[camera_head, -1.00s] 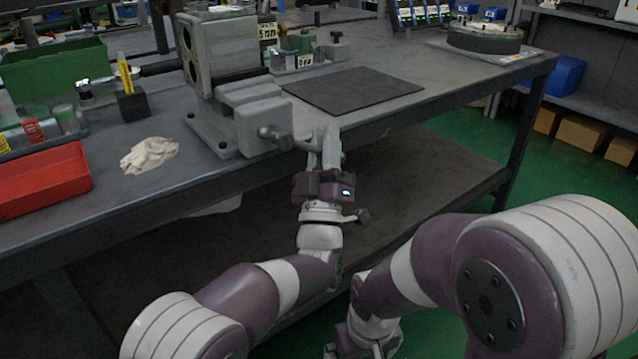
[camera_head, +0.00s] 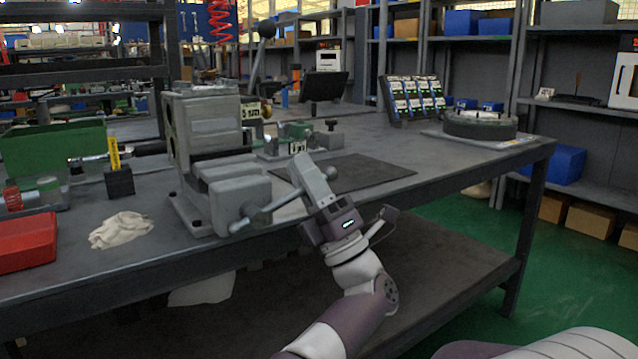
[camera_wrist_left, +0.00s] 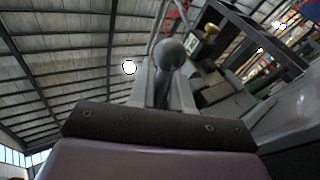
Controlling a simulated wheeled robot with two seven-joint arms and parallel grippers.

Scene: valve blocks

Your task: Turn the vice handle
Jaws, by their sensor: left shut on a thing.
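The grey vice (camera_head: 205,140) stands bolted on the workbench, left of the middle in the head view. Its handle (camera_head: 262,214) is a bar across the screw at the vice's front. It slopes up to the right, with its lower ball end at the left. My left gripper (camera_head: 308,182) is shut on the handle's right, upper end. In the left wrist view, the handle's ball end (camera_wrist_left: 170,53) shows between the fingers (camera_wrist_left: 162,88) of my left gripper. The fingers partly hide this end in the head view. My right gripper is out of view.
A dark mat (camera_head: 365,175) lies right of the vice. A crumpled cloth (camera_head: 121,230), a red tray (camera_head: 25,243) and a black block with a yellow tool (camera_head: 118,180) are to its left. A round grey part (camera_head: 480,124) stands at the bench's right end.

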